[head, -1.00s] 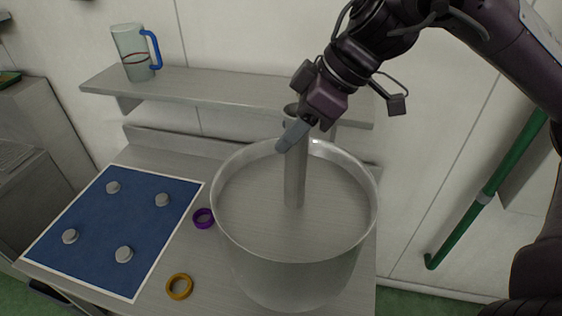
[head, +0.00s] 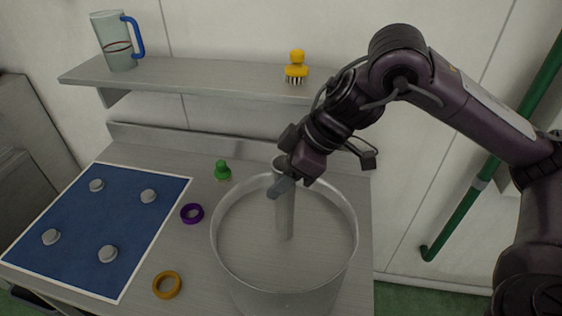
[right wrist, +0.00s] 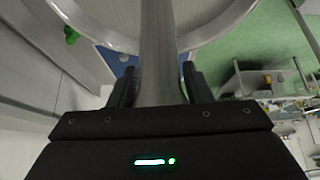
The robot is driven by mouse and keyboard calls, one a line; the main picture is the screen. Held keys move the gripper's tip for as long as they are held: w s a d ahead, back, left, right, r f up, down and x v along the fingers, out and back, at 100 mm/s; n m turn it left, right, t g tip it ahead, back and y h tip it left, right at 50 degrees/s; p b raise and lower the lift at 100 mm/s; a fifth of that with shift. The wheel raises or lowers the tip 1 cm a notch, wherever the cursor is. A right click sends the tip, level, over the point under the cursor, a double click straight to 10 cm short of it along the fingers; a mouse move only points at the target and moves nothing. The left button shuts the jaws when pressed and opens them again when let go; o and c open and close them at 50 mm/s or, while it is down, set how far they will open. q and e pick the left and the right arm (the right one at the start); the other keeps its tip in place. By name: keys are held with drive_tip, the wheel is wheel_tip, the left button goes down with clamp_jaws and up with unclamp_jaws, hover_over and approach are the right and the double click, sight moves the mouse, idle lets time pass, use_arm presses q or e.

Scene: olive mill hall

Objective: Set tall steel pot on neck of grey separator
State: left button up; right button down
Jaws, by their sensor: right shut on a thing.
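The tall steel pot (head: 343,262) is a wide, open, grey vessel with an upright tube (head: 285,218) at its middle. My right gripper (head: 283,187) is shut on this tube near its open top, above the level of the pot's rim. In the right wrist view the tube (right wrist: 160,50) runs between the two fingers, with the pot's rim (right wrist: 215,28) beyond. The pot looks upright. Its underside is out of frame, so I cannot tell what it rests on. I see no separate grey separator or neck; it may be hidden under the pot. My left gripper is not in view.
On the grey table lie a blue mat (head: 85,255) with several grey knobs, a purple ring (head: 192,213), an orange ring (head: 167,285) and a green piece (head: 222,170) near the pot. A shelf (head: 200,78) behind holds a jug (head: 117,45) and a yellow brush (head: 296,68).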

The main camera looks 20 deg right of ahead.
drive_tip(key=shift+f, duration=1.9)
drive_tip(key=c, duration=1.1)
unclamp_jaws()
drive_tip(key=shift+f, duration=0.2)
drive_tip(key=o, duration=0.4)
drive_tip(key=shift+s, duration=0.1)
drive_tip(key=shift+r, duration=0.1)
